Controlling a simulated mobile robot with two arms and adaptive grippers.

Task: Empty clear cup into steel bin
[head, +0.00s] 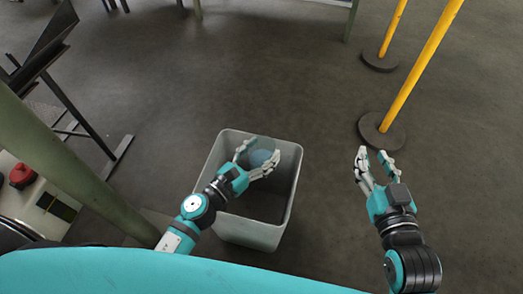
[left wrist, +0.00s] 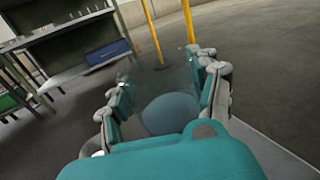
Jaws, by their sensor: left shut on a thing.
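The steel bin (head: 247,232) is a grey open-topped box on the floor in the middle of the head view. My left gripper (head: 259,152) is over the bin's opening and shut on the clear cup, whose see-through wall shows faintly between the fingers in the left wrist view (left wrist: 165,78). A pale blue rounded thing (head: 261,158) shows at the cup between the fingers. It also shows in the left wrist view (left wrist: 170,113) and seems to be inside the cup. The cup's exact tilt is hard to tell. My right gripper (head: 373,156) is empty, fingers apart, right of the bin.
Two yellow posts (head: 420,70) on dark round bases stand at the upper right. A dark metal stand (head: 75,105) is at the left. A light box with a red button (head: 21,176) is at the far left. The floor (head: 270,70) beyond the bin is clear.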

